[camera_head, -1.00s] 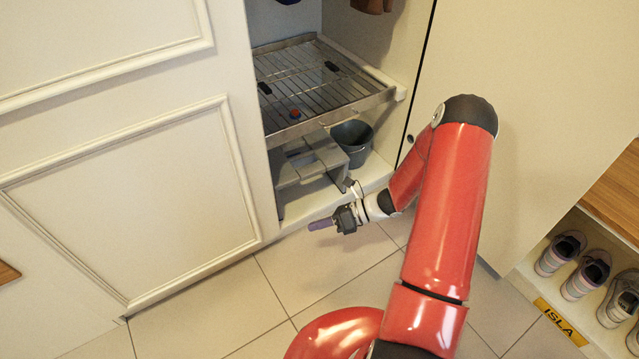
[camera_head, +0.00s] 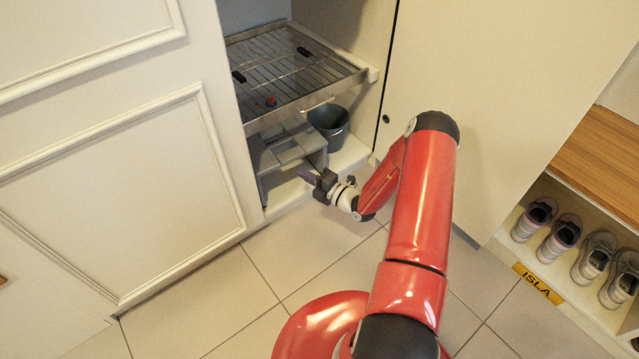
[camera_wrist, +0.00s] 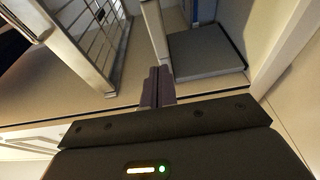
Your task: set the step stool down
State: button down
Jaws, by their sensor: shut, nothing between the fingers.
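The grey step stool (camera_head: 287,146) stands inside the open cupboard, on its floor under the wire rack. In the wrist view a grey flat panel and leg, which look like the stool (camera_wrist: 205,52), lie just beyond the fingers. My gripper (camera_head: 304,173) is shut and empty at the cupboard's front opening, close in front of the stool's near right side. Its closed fingertips also show in the wrist view (camera_wrist: 158,75). I cannot tell whether the fingers touch the stool. The stool's rear is hidden under the rack.
A metal wire rack (camera_head: 290,70) sits above the stool, with small dark clips and a red item. A dark bucket (camera_head: 329,126) stands right of the stool. A panelled door (camera_head: 130,170) is at left. Shoes (camera_head: 557,240) fill a low cubby at right. The tiled floor (camera_head: 260,275) in front is clear.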

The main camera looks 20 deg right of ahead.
aim_at(298, 157)
jog(key=shift+w+d, duration=0.15)
jog(key=shift+w, duration=2.2)
jog(key=shift+w+d+b, duration=0.2)
jog(key=shift+w+b, duration=0.25)
jog(key=shift+w, duration=0.15)
jog(key=shift+w+d+b, duration=0.15)
jog(key=shift+w+b, duration=0.25)
jog(key=shift+w, duration=0.2)
jog(key=shift+a, duration=0.1)
